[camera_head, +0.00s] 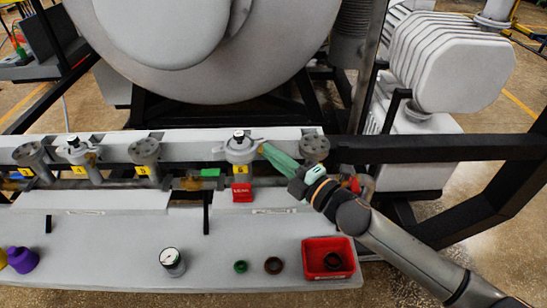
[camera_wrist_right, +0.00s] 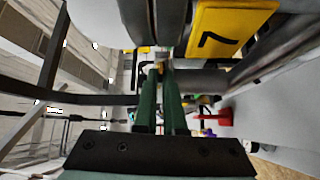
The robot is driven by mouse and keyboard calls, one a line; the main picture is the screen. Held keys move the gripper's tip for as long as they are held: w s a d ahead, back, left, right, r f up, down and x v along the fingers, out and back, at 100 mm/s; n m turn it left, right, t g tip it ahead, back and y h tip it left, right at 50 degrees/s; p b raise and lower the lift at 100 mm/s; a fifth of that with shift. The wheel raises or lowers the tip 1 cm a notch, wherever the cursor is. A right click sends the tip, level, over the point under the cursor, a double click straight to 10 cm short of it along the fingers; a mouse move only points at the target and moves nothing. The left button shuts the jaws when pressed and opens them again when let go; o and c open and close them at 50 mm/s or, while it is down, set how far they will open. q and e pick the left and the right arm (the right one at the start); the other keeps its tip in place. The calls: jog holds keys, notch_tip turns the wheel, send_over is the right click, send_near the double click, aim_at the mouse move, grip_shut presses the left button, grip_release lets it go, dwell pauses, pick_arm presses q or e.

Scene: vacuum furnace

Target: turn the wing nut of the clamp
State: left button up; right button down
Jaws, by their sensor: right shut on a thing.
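The grey clamp (camera_head: 240,148) sits around a pipe joint on the bench's back rail, above a yellow tag marked 6 (camera_head: 241,169). Its wing nut is at the clamp's right side, mostly hidden by the fingertips. My right gripper (camera_head: 263,148) reaches in from the right with long green fingers, its tips at the clamp's right side. In the right wrist view the gripper (camera_wrist_right: 161,68) is shut on a small piece, taken to be the wing nut, which barely shows between the tips. My left gripper is not in view.
A red LEAK block (camera_head: 242,193) stands below the clamp. A round grey flange (camera_head: 315,149) is just behind my right gripper. A red tray (camera_head: 307,271) with dark rings, a green ring (camera_head: 240,266) and a gauge (camera_head: 172,260) are at the front. A yellow tag marked 7 (camera_wrist_right: 232,28) is close in the wrist view.

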jog(key=m, duration=0.1)
jog(key=m+t+b, duration=0.1)
jog(key=shift+a+f+m, duration=0.1)
jog(key=shift+f+m, duration=0.2)
jog(key=shift+f, duration=0.1)
jog(key=shift+r+m+t+y+b, duration=0.25)
jog(key=shift+m+b, duration=0.2)
jog(key=shift+m, duration=0.45)
jog(key=c, duration=1)
grip_release()
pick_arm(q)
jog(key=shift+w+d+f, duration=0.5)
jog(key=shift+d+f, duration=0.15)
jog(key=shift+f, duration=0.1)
